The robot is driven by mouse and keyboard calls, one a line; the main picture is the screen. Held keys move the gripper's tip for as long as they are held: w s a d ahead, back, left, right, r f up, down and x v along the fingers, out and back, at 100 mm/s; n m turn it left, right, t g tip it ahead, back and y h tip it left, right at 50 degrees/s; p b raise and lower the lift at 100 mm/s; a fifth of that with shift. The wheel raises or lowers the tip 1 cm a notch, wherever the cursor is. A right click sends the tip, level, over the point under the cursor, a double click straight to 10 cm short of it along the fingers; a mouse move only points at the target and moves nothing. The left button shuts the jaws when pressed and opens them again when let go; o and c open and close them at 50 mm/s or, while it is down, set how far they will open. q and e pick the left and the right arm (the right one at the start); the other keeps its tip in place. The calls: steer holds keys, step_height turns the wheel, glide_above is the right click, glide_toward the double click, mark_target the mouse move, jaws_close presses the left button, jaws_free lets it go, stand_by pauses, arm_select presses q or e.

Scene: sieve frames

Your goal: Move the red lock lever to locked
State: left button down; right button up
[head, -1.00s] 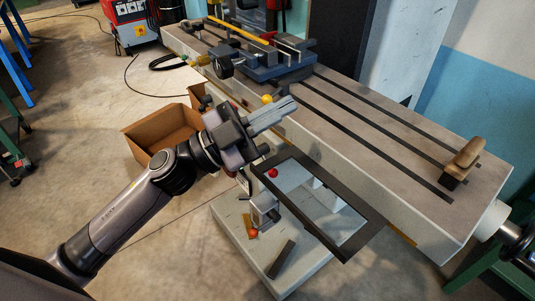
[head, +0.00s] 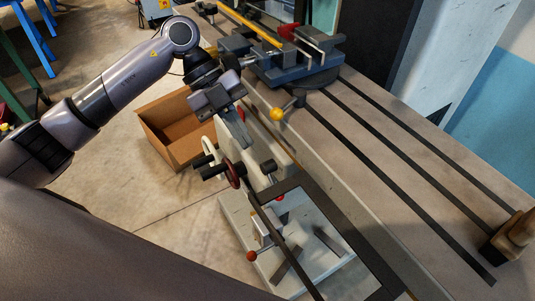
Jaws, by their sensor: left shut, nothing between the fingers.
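A small red ball knob (head: 251,256) sits on a short lever beside a light grey block (head: 262,230), low on the pale base plate (head: 232,212). A second red knob (head: 279,197) shows at the inner edge of the black rectangular frame (head: 345,213). I cannot tell for certain which is the lock lever's knob, nor its setting. My left gripper (head: 240,132) is shut and empty, pointing down in front of the machine table's side. It is above and apart from both red knobs. My right gripper is not in view.
A dark red handwheel (head: 234,173) with black grips stands just below my left gripper. The long slotted table (head: 400,150) carries a blue-grey vise (head: 290,65). A yellow knob (head: 277,114) sticks out at its near edge. An open cardboard box (head: 172,125) is on the floor.

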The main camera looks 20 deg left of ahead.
arm_select(q)
steer(key=w+a+f+x, duration=0.1)
steer(key=w+x, duration=0.1)
steer(key=x, duration=1)
steer(key=shift+s+f, duration=0.3)
steer(key=shift+f, duration=0.1)
steer(key=f+t+y+p, duration=0.1)
steer(key=y+p, duration=0.1)
steer(key=p, duration=0.1)
steer(key=shift+s+f+t, duration=0.1)
steer(key=shift+f+t, duration=0.2)
steer(key=shift+f, duration=0.05)
steer(key=shift+m, duration=0.3)
